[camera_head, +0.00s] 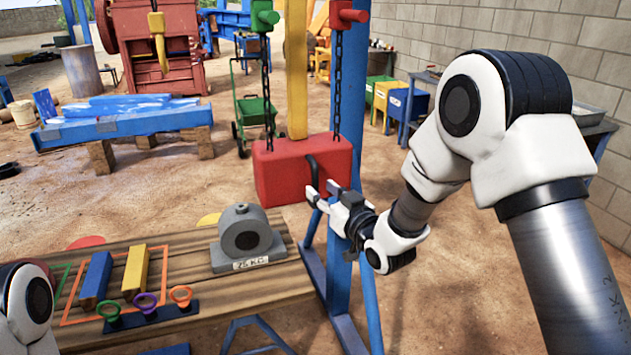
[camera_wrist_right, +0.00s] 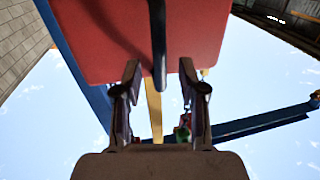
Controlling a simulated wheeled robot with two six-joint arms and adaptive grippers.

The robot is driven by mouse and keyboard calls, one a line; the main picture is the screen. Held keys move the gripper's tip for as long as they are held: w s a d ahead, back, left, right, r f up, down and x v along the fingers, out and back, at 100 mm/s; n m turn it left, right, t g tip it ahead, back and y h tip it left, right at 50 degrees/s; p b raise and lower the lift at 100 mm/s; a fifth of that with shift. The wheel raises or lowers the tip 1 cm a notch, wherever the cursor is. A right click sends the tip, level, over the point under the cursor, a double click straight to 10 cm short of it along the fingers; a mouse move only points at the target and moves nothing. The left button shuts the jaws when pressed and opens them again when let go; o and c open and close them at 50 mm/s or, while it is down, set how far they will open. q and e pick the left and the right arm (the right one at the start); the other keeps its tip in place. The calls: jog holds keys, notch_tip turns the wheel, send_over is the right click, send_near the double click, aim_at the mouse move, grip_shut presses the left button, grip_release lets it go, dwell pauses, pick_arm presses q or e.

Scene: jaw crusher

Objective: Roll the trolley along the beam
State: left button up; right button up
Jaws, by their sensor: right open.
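A red block (camera_head: 303,168) hangs on two dark chains in the head view. A black handle (camera_head: 315,172) is on its front. My right gripper (camera_head: 322,191) is open at the block's lower front. In the right wrist view its fingers (camera_wrist_right: 159,85) stand apart, with the black handle (camera_wrist_right: 158,45) between and above them; I cannot tell whether they touch it. A blue beam (camera_wrist_right: 265,124) crosses the right of that view, seen from below. I cannot clearly make out a trolley on it. My left gripper is out of view.
A blue post (camera_head: 345,120) stands right beside the block. A green cart (camera_head: 252,110) stands behind.

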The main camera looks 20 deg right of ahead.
aim_at(316, 187)
jog(key=x, duration=0.4)
jog(key=shift+f+p, duration=0.1)
jog(key=shift+p, duration=0.2)
jog(key=shift+s, duration=0.1)
grip_shut()
